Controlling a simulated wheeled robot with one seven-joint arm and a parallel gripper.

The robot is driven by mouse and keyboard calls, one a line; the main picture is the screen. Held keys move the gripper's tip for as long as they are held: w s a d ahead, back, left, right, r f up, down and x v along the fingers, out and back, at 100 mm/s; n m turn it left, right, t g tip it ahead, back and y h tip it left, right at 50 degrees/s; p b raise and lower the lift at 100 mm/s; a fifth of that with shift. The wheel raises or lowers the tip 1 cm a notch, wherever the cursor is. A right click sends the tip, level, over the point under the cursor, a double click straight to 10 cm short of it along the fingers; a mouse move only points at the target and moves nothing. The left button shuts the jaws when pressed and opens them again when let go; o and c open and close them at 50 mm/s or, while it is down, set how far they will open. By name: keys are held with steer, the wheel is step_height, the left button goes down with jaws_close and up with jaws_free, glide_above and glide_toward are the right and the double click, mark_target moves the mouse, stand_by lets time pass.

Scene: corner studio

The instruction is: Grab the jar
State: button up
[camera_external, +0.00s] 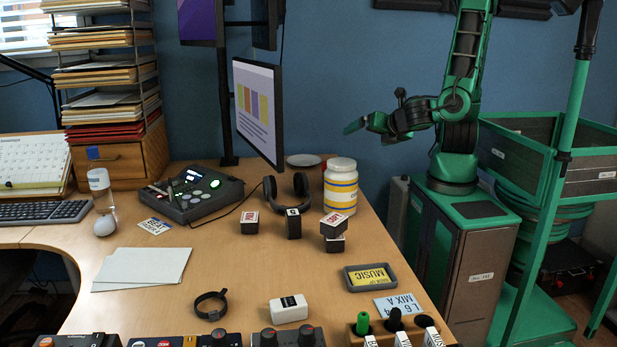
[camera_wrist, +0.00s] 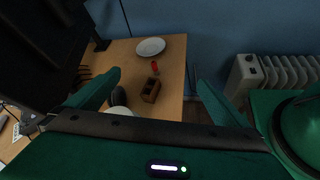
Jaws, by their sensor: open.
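The jar (camera_external: 341,188) stands upright on the desk (camera_external: 225,262) near its right back edge. It has a pale lid and a yellow and white label. My gripper (camera_external: 366,127) is open and empty in the air, above and slightly right of the jar in the external view. In the wrist view my gripper's two green fingers (camera_wrist: 158,80) are spread wide, with the desk beyond them. A pale round edge (camera_wrist: 119,110) beside the left finger may be the jar's lid; most of it is hidden, so I cannot tell.
Headphones (camera_external: 270,192) and small blocks (camera_external: 334,226) lie left and front of the jar. A monitor (camera_external: 258,110) rises behind on the left. A plate (camera_wrist: 150,47) and brown holder (camera_wrist: 150,91) are on the desk. A radiator (camera_wrist: 262,73) stands beyond the desk.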

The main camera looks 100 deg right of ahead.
steer(key=a+r+n+t, duration=0.3)
steer(key=a+n+t, duration=0.2)
steer(key=a, duration=0.2)
steer(key=a+r+n+t, duration=0.3)
steer(key=a+n+t, duration=0.2)
steer(key=a, duration=0.2)
glide_toward(353, 195)
steer(key=shift+w+d+f+h, duration=0.2)
steer(key=shift+w+d, duration=0.15)
steer(key=shift+d, duration=0.15)
steer(key=shift+w+d+f+h, duration=0.1)
steer(key=shift+w+d+f, duration=0.1)
steer(key=shift+w+d, duration=0.25)
steer(key=x, duration=1)
steer(key=shift+w+d+f, duration=0.15)
steer(key=shift+d+f, duration=0.05)
steer(key=shift+d, duration=0.15)
steer(key=c, duration=1.5)
steer(key=shift+c, duration=0.8)
steer(key=shift+r, duration=0.2)
